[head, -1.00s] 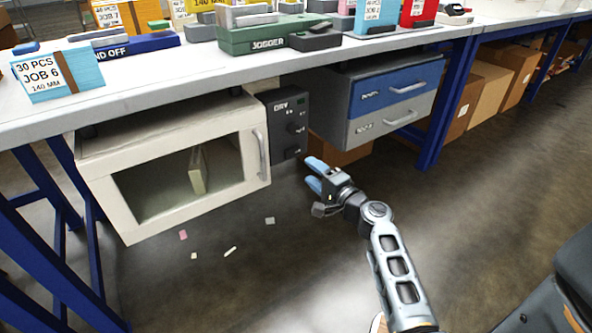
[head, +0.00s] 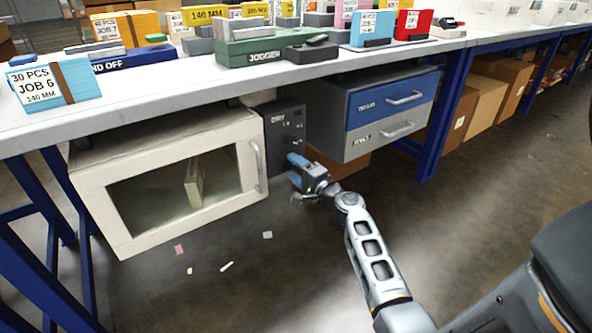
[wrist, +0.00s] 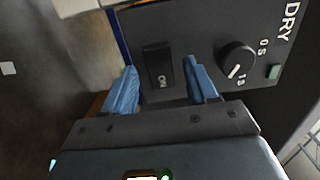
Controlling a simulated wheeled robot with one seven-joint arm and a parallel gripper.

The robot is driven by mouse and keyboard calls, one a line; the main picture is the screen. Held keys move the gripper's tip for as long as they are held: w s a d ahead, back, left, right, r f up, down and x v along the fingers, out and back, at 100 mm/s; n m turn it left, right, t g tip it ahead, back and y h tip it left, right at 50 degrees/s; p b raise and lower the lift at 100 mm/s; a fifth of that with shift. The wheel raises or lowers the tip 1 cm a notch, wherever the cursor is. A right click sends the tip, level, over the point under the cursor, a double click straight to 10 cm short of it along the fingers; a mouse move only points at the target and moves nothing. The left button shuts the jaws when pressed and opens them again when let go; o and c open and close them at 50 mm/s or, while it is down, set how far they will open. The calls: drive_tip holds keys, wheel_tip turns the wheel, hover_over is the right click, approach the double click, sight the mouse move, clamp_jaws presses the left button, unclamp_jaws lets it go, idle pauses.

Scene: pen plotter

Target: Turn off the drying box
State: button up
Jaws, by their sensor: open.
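The drying box (head: 130,172) is a cream cabinet with a glass front and a handle, hung under the bench. A block stands inside behind the glass. Its dark control panel (head: 283,128), marked DRY, is on its right side. In the wrist view the panel shows a black rocker switch (wrist: 158,66) with ON lettered on it, a round knob (wrist: 236,60) with a white pointer, and a small green light (wrist: 274,71). My gripper (head: 293,168) is open and empty at the panel's lower part. In the wrist view its blue fingers lie on either side of the rocker switch; contact cannot be told.
A drawer unit (head: 385,112) with blue and grey drawers hangs right of the panel. The bench top (head: 200,82) above holds several labelled stacks and tools. A blue table leg (head: 444,120) stands to the right. Paper scraps (head: 227,266) lie on the open floor.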

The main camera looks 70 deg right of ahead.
drive_tip(key=c, duration=1.1)
drive_tip(key=shift+o, duration=0.2)
drive_tip(key=shift+d+f+n+t+y+b, duration=0.25)
drive_tip(key=shift+n+y+b, duration=0.25)
drive_tip(key=shift+y+b, duration=0.25)
drive_tip(key=shift+s+d+r+n+t+y+b, duration=0.1)
drive_tip(key=shift+s+r+n+t+y+b, duration=0.1)
drive_tip(key=shift+n+t+y+b, duration=0.4)
drive_tip(key=shift+y, duration=0.25)
drive_tip(key=shift+g, duration=0.25)
drive_tip(key=o, duration=1.1)
drive_tip(key=shift+c, duration=0.2)
drive_tip(key=p+v, duration=0.2)
drive_tip(key=v, duration=0.5)
drive_tip(key=shift+s+a, duration=0.2)
drive_tip(key=shift+s, duration=0.15)
